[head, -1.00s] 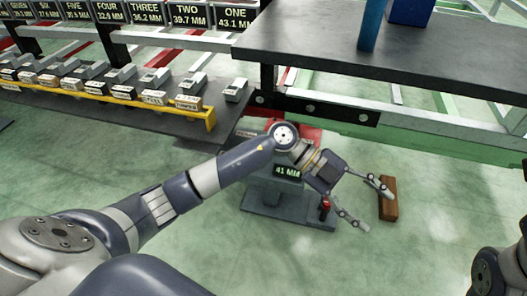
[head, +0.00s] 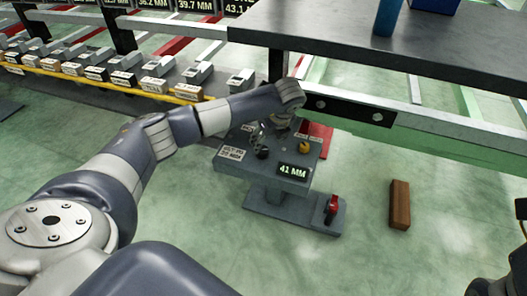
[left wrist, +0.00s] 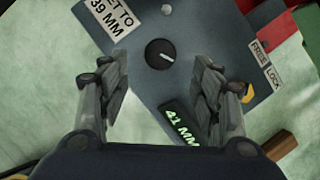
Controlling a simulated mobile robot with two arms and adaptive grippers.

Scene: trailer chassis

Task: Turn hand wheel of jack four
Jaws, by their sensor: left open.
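A grey jack stand (head: 276,196) has a sloped control panel with a lit 41 MM display (head: 293,171) and a set-to label, which reads 39 MM in the left wrist view (left wrist: 110,17). No jack number is readable on it. A round black knob with a white pointer line (left wrist: 160,54) sits on the panel, also visible in the head view (head: 262,153). My left gripper (left wrist: 162,68) is open and points down over the panel, with the knob between its fingers in the picture. I see no contact with the knob.
A yellow knob (head: 304,147) by FREE and LOCK labels is at the panel's right. A red-handled part (head: 331,207) stands on the base. A brown block (head: 400,204) lies on the floor. A dark tabletop (head: 340,45) overhangs behind. Several labelled blocks line the yellow-edged shelf (head: 110,84).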

